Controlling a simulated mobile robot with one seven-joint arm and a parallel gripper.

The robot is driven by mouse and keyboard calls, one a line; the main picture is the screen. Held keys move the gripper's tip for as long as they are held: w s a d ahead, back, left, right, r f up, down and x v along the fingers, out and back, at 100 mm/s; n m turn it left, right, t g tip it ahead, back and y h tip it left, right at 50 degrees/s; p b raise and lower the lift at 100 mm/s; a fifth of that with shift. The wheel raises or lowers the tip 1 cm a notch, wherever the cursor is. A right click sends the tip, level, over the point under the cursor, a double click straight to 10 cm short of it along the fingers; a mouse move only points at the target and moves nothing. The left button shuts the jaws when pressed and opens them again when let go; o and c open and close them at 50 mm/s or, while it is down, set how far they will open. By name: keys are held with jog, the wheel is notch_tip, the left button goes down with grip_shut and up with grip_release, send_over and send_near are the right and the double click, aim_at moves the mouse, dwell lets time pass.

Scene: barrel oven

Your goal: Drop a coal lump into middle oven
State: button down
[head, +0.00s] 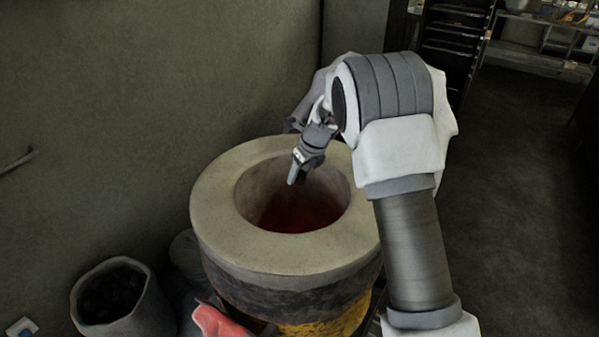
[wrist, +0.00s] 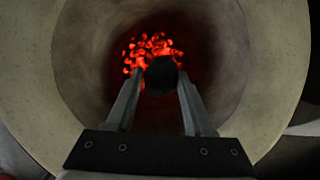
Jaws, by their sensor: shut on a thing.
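The round barrel oven (head: 222,205) has a thick pale rim and an open mouth with a red glow inside. In the wrist view its rim (wrist: 275,85) surrounds the opening, and glowing red embers (wrist: 140,50) lie at the bottom. My gripper (head: 293,180) is over the oven mouth, pointing down into it. In the wrist view my gripper (wrist: 158,85) is shut on a dark coal lump (wrist: 160,75) between its fingertips, above the embers. The lump cannot be made out in the head view.
A grey bucket (head: 143,312) of dark coal (head: 112,290) stands at the lower left. A red item (head: 215,322) lies at the oven's front. A wall (head: 130,100) is behind and left. Shelves (head: 455,40) stand at the back, with open floor (head: 530,180) at right.

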jog(key=shift+f, duration=0.1)
jog(key=shift+c, duration=1)
grip_release()
jog(key=p+v, duration=0.2)
jog(key=v, duration=1.5)
jog(key=shift+r+p, duration=0.2)
jog(key=shift+p, duration=0.2)
